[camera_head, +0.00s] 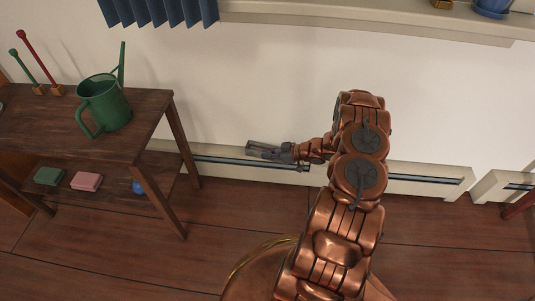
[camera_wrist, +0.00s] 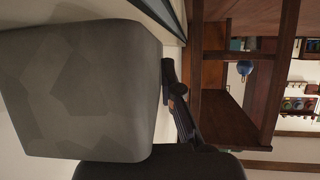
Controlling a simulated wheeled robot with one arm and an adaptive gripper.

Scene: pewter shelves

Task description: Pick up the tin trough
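The tin trough (camera_head: 263,149) is a small grey metal box in the head view, in front of the white wall, at the left end of my outstretched arm. My gripper (camera_head: 285,152) meets its right end and appears shut on it, holding it off the floor. In the wrist view the trough (camera_wrist: 80,90) is a large mottled grey block that fills the left side, very near the camera. A dark finger (camera_wrist: 172,90) lies against its right side. The rest of the grip is largely hidden.
A dark wooden table (camera_head: 150,100) with a lower shelf stands left, bearing a green watering can (camera_head: 104,105). Below lie a green block (camera_head: 48,176), a pink block (camera_head: 86,181) and a blue item (camera_head: 138,187). A baseboard heater (camera_head: 425,180) runs along the wall.

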